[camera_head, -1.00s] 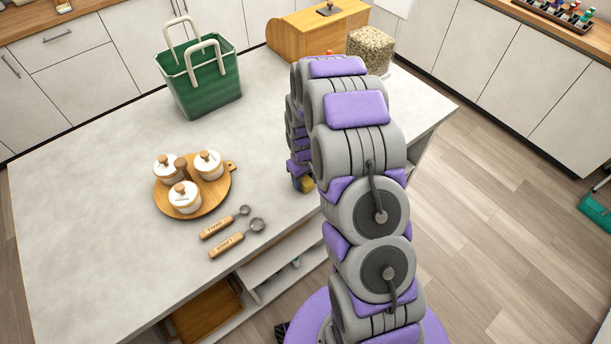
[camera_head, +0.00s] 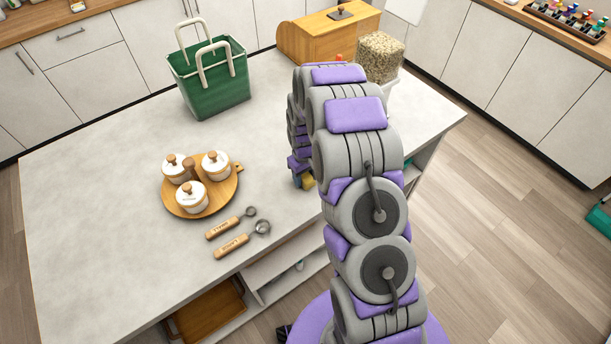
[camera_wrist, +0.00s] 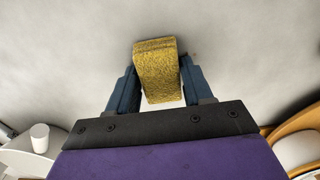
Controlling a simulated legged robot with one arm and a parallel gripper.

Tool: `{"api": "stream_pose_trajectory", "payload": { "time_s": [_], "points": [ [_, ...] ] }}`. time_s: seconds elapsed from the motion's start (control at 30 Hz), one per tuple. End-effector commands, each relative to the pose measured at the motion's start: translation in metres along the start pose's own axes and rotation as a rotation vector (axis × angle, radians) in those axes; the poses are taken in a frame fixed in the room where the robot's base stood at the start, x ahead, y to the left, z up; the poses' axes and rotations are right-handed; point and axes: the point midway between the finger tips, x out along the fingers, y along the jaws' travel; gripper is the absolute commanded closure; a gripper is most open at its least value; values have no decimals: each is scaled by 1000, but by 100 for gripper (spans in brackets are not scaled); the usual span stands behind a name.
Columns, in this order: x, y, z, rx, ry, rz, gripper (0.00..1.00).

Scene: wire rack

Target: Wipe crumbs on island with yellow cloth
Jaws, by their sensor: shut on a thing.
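A folded yellow cloth (camera_wrist: 158,75) is held between the two blue fingers of my gripper (camera_wrist: 156,88) in the wrist view. It lies against or just above the pale grey island top (camera_wrist: 60,50); I cannot tell which. In the head view my arm hides most of the gripper, and a bit of the yellow cloth (camera_head: 308,182) shows by the island's (camera_head: 100,200) near right part. A tiny dark speck (camera_wrist: 194,54) shows beside the cloth in the wrist view. I cannot make out crumbs in the head view.
A green basket (camera_head: 210,85) stands at the back of the island. A wooden tray (camera_head: 225,190) with white lidded jars and two measuring spoons (camera_head: 240,240) lie left of my arm. A wooden bread box (camera_head: 310,40) and a grain container (camera_head: 380,58) are behind it. The left top is clear.

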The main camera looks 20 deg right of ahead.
Motion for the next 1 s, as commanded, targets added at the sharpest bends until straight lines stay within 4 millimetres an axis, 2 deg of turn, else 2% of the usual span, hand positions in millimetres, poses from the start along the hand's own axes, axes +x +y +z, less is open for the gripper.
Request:
{"api": "stream_pose_trajectory", "payload": {
  "time_s": [0.23,0.53,1.0],
  "points": [
    [1,0,-6,0,-1,0,83],
    [-1,1,-29,-1,1,1,83],
    [0,1,-33,0,-1,0,83]
  ]
}}
